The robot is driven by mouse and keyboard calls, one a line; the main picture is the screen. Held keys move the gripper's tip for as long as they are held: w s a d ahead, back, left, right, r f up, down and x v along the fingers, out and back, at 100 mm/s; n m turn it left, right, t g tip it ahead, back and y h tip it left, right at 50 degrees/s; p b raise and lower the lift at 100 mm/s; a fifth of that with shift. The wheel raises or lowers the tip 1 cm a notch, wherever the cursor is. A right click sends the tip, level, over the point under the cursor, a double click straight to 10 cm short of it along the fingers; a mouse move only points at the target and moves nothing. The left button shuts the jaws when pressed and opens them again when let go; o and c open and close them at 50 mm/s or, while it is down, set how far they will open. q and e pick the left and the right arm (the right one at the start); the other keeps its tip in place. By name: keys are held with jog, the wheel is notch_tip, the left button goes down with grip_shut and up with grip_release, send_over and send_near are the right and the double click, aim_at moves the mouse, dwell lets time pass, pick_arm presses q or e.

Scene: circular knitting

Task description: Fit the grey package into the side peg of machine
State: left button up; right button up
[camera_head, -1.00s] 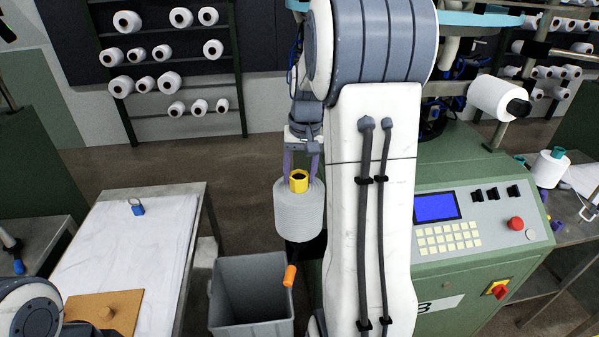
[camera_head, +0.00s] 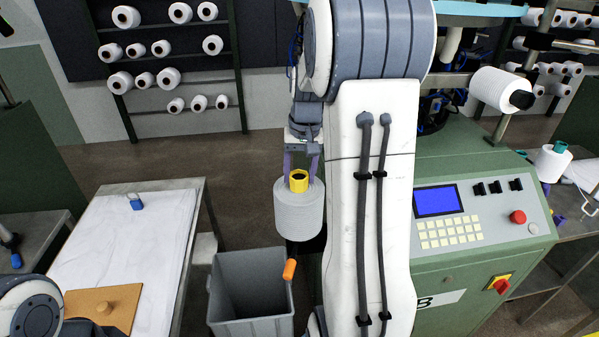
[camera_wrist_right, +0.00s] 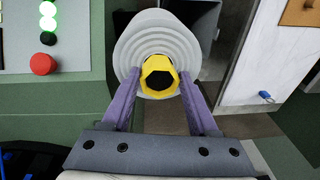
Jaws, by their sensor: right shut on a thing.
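The grey package (camera_head: 299,213) is a grey yarn spool with a yellow core (camera_head: 299,181) on top. My right gripper (camera_head: 300,172) is shut on it from above, with purple fingers at the core's sides. The spool hangs upright over the floor, just above a grey bin. In the right wrist view the spool (camera_wrist_right: 138,40) sits between the two fingers (camera_wrist_right: 158,95). An orange-tipped peg (camera_head: 289,269) shows below the spool, apart from it; its root is hidden. The green machine (camera_head: 470,270) stands at the right, partly hidden by my right arm. My left gripper is not in view.
The open grey bin (camera_head: 250,300) stands below the spool. A white-topped table (camera_head: 120,245) with a padlock-like blue item (camera_head: 137,204) and a brown board (camera_head: 100,310) is at left. A white spool (camera_head: 495,90) sits on the machine's upper right. Racked spools line the back.

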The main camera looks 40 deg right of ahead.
jog(key=shift+f+b, duration=1.1)
jog(key=shift+f, duration=0.5)
jog(key=o, duration=1.4)
jog(key=r, duration=0.3)
jog(key=s+r, duration=0.1)
jog(key=r, duration=0.3)
jog(key=r+b, duration=0.1)
jog(key=r, duration=0.2)
jog(key=shift+s+r, duration=0.15)
jog(key=shift+r, duration=0.05)
